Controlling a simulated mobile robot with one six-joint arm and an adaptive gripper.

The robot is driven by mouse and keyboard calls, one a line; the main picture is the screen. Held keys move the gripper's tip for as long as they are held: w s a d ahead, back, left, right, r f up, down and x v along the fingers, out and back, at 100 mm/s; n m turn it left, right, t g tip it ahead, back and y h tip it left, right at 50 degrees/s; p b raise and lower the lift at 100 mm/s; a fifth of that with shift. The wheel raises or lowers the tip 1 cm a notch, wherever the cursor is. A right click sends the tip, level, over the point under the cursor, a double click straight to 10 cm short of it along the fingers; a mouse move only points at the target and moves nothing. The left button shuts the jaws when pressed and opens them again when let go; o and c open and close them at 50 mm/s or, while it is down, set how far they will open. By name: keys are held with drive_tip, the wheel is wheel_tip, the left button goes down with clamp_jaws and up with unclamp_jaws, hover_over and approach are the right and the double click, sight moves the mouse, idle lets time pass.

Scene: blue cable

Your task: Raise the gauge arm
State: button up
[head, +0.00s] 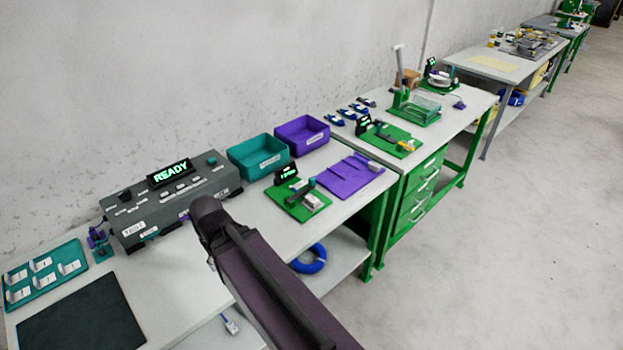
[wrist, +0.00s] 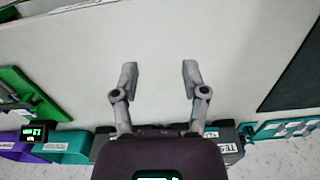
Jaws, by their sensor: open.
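A green fixture plate (head: 303,206) lies on the near bench in the head view, with a small lit display (head: 286,173), a dark bar and a pale block on it. The dark bar (head: 301,190) may be the gauge arm; it looks low, but its exact angle is too small to tell. In the wrist view the plate (wrist: 28,92) is at the left edge, its display (wrist: 33,132) below it. My gripper (wrist: 159,82) is open and empty over bare bench top, well to the side of the plate. My own arm hides the gripper in the head view.
A grey tester (head: 170,205) reading READY stands at the back. Teal (head: 257,158) and purple (head: 301,135) bins are beside it. A purple board (head: 348,177) lies right of the green plate. A dark mat (head: 82,320) and teal tray (head: 45,277) are at left.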

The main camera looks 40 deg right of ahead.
drive_tip(key=shift+d, duration=0.15)
drive_tip(key=shift+o, duration=0.6)
drive_tip(key=t+p, duration=0.5)
approach(312, 179)
wheel_tip(312, 179, up, 3)
drive_tip(key=shift+s+n, duration=0.4)
drive_tip(key=shift+s, duration=0.05)
drive_tip(key=shift+f, duration=0.2)
drive_tip(key=b+x, duration=1.3)
drive_tip(key=shift+s+f, duration=0.1)
drive_tip(key=shift+f, duration=0.25)
